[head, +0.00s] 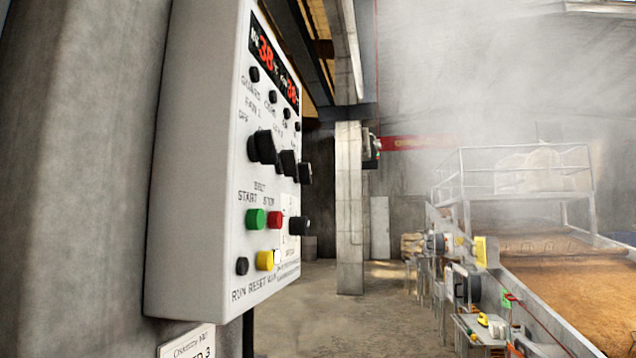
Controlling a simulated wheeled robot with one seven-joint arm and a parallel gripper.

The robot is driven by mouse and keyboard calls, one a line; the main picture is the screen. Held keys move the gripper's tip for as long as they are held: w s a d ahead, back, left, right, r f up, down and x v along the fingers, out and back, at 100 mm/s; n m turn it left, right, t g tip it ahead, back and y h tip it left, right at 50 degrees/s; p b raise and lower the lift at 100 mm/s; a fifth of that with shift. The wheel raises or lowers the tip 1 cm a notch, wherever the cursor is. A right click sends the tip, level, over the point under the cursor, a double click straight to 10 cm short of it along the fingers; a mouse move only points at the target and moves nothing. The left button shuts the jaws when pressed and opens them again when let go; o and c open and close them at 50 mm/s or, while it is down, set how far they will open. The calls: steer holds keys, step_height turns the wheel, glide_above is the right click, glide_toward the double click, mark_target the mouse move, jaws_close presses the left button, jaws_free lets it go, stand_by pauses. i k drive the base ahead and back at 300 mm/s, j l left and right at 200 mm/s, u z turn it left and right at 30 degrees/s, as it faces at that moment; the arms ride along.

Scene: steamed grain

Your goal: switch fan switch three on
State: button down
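A pale grey control box (199,155) is seen at a steep angle in the head view. Three black rotary knobs sit in a row on its face. The nearest knob (262,147) is under a "FAN 1" label, with "OFF" lettering beside it. The middle knob (287,162) partly overlaps the farthest knob (305,172), third in the row, which seems to be fan switch three. Its label and pointer direction cannot be read from this angle. My gripper is not in view.
Below the knobs are a green button (256,219), a red button (275,220), a yellow button (265,260) and another black knob (299,226). A red display (274,62) tops the panel. A concrete column (349,210) stands behind; a grain bed (565,285) lies right. Floor between is clear.

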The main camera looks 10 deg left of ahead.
mark_target(304, 178)
steer(key=i+l, duration=0.1)
steer(key=i, duration=3.85)
steer(key=j+u, duration=0.1)
steer(key=u, duration=4.15)
